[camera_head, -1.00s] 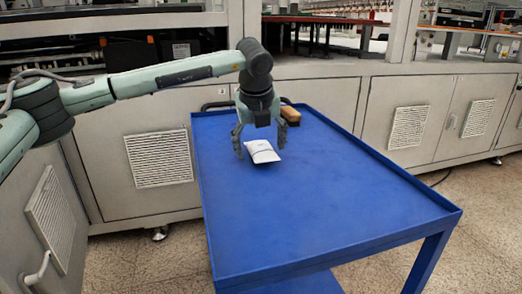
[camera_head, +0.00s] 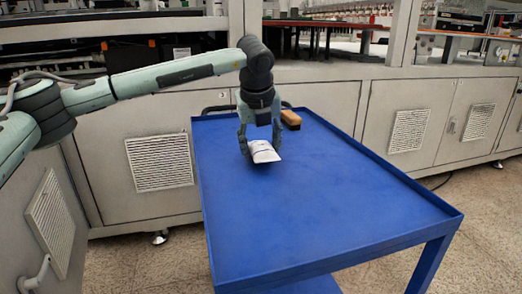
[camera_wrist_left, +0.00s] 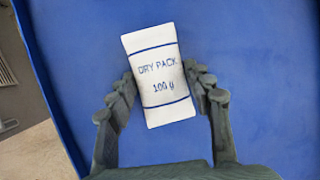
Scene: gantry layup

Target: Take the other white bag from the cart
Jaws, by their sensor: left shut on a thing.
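The white bag (camera_head: 263,154) lies on the blue cart (camera_head: 330,205), toward its far left part. In the left wrist view the bag (camera_wrist_left: 158,75) shows blue print reading "DRY PACK 100 g" and two blue lines. My left gripper (camera_head: 261,147) points down over the bag, with one finger on each side. It is shut on the bag, and the fingers meet its side edges in the left wrist view. The bag appears to be at the cart top; I cannot tell whether it is lifted. My right gripper is not in view.
A tan block with a dark lower part (camera_head: 291,118) sits at the cart's far edge, just right of my left gripper. The cart has a low raised rim. Grey machine cabinets (camera_head: 330,98) stand close behind it. The near and right parts of the cart top are bare.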

